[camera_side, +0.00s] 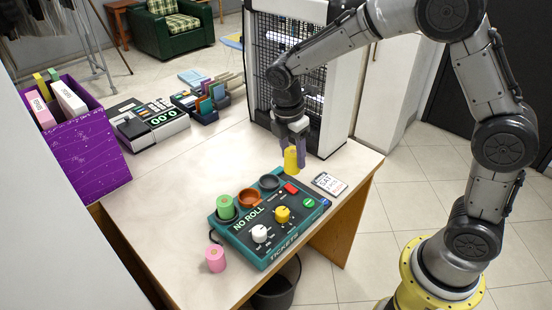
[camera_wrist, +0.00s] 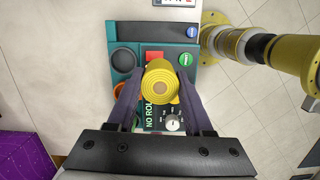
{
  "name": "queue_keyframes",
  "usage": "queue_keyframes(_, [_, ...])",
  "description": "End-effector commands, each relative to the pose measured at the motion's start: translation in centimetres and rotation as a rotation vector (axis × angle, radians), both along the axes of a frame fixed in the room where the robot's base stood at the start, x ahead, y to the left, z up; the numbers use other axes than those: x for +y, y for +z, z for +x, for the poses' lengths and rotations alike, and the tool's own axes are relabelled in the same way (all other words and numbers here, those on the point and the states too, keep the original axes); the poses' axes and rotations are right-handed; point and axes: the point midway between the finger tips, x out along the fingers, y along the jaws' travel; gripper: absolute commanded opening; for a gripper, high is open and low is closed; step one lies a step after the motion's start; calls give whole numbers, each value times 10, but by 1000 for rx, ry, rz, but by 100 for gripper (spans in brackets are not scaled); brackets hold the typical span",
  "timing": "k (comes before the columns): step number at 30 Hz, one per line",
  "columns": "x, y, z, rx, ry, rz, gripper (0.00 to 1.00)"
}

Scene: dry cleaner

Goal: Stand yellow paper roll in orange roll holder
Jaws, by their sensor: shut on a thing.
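My gripper (camera_side: 294,138) points down and is shut on the yellow paper roll (camera_side: 291,160). The orange roll holder (camera_side: 248,197) is an empty round cup on the machine, left of the roll. Only a sliver of the orange holder (camera_wrist: 117,90) shows beside a finger in the wrist view.
A dark grey holder (camera_side: 269,181) is empty; a green roll (camera_side: 225,206) stands in the left holder. A pink roll (camera_side: 216,258) stands on the table at the front left. A card (camera_side: 329,184) lies right of the machine. A black mesh cabinet (camera_side: 290,60) stands behind my gripper.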

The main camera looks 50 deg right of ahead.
Motion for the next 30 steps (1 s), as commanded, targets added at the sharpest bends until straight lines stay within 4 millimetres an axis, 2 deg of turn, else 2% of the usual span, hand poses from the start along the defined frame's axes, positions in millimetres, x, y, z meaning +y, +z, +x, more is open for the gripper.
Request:
queue_keyframes(1, [0,7,-11,-5,1,1,0])
queue_keyframes(6, [-2,19,-40,-4,1,1,0])
queue_keyframes(12, [-2,26,-58,-3,-6,1,0])
queue_keyframes(14, [-2,29,-58,-3,-16,1,0])
queue_keyframes(17, [0,37,-47,-5,-32,1,0])
queue_keyframes(22, [17,37,0,0,-51,0,0])
queue_keyframes(27, [44,19,46,1,-48,-1,0])
queue_keyframes(30, [58,4,66,1,-39,-1,0])
